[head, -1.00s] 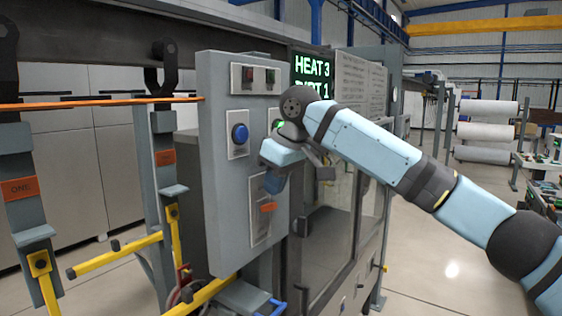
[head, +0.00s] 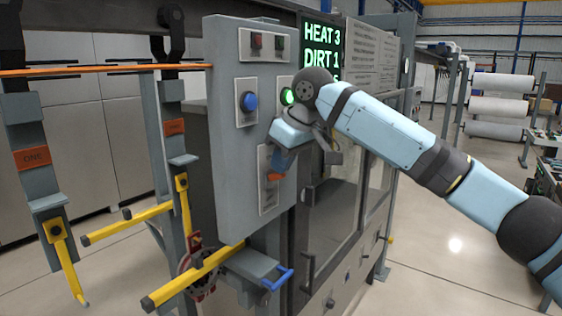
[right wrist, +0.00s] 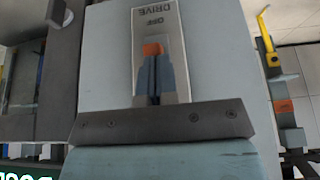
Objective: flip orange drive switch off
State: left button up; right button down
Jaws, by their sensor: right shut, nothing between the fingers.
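The orange drive switch (head: 275,177) sits on a pale plate (head: 268,199) low on the grey control panel (head: 228,180). In the right wrist view the switch's orange tip (right wrist: 153,49) shows on the plate marked DRIVE and OFF, which appears upside down. My right gripper (head: 281,163) is shut and empty, with its fingertips right at the switch in the head view. In the right wrist view the shut fingers (right wrist: 153,78) point at the orange tip and overlap its lower side. I cannot tell whether they touch it. My left gripper is not in view.
The panel also carries a blue button (head: 249,102), a green lit button (head: 288,96) and two small switches. A lit display (head: 322,45) reads HEAT 3, DIRT 1. Yellow bars (head: 193,275) and hanging carriers (head: 40,160) stand left of the panel.

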jog(key=shift+s+d+f+t+y+b, duration=0.15)
jog(key=shift+d+f+t+y+b, duration=0.15)
jog(key=shift+y, duration=0.2)
jog(key=shift+s+d+f+t+y+b, duration=0.2)
jog(key=shift+f+t+y+b, duration=0.25)
jog(key=shift+y, duration=0.15)
jog(key=shift+s+d+f+t+y+b, duration=0.15)
jog(key=shift+f+t+y+b, duration=0.3)
jog(key=shift+y, duration=0.15)
jog(key=shift+s+d+f+t+y+b, duration=0.1)
jog(key=shift+f+t+y+b, duration=0.15)
jog(key=shift+t+y+b, duration=0.25)
jog(key=shift+d+f+t+y+b, duration=0.1)
jog(key=shift+f+t+y+b, duration=0.1)
jog(key=shift+t+y, duration=0.35)
jog(key=shift+r+p, duration=0.85)
jog(key=shift+p, duration=0.1)
jog(key=shift+d+r, duration=0.1)
